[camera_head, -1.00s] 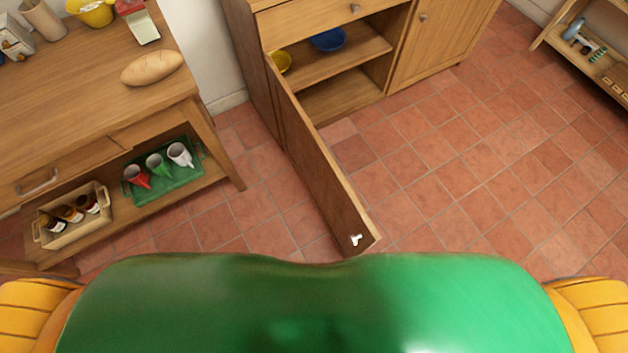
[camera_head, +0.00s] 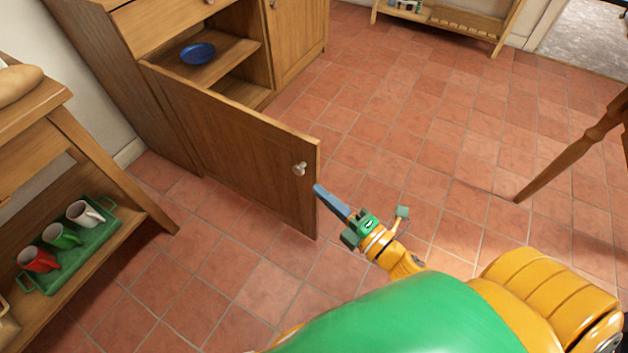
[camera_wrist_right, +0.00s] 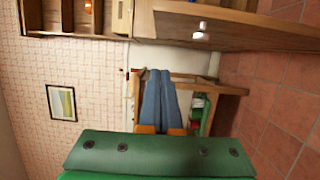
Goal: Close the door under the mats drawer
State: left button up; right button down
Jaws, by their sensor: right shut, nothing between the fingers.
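The wooden cabinet door (camera_head: 225,140) stands wide open, swung out from the cabinet (camera_head: 165,75) in the head view. Its pale knob (camera_head: 299,168) sits near the free edge. A drawer (camera_head: 150,22) is above the open compartment. My right gripper (camera_head: 320,190) is shut and empty, its blue fingers close to the free edge of the door, below the knob; I cannot tell whether they touch. In the right wrist view the shut fingers (camera_wrist_right: 160,98) point ahead, with the door (camera_wrist_right: 230,27) and its knob (camera_wrist_right: 200,31) above them. My left gripper is out of view.
A blue bowl (camera_head: 198,53) sits on the cabinet shelf. A wooden table (camera_head: 65,120) with a green tray (camera_head: 85,250) of cups stands at left. A table leg (camera_head: 575,150) is at right. The tiled floor between is clear.

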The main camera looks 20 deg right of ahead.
aim_at(303, 153)
jog(key=shift+w, duration=6.25)
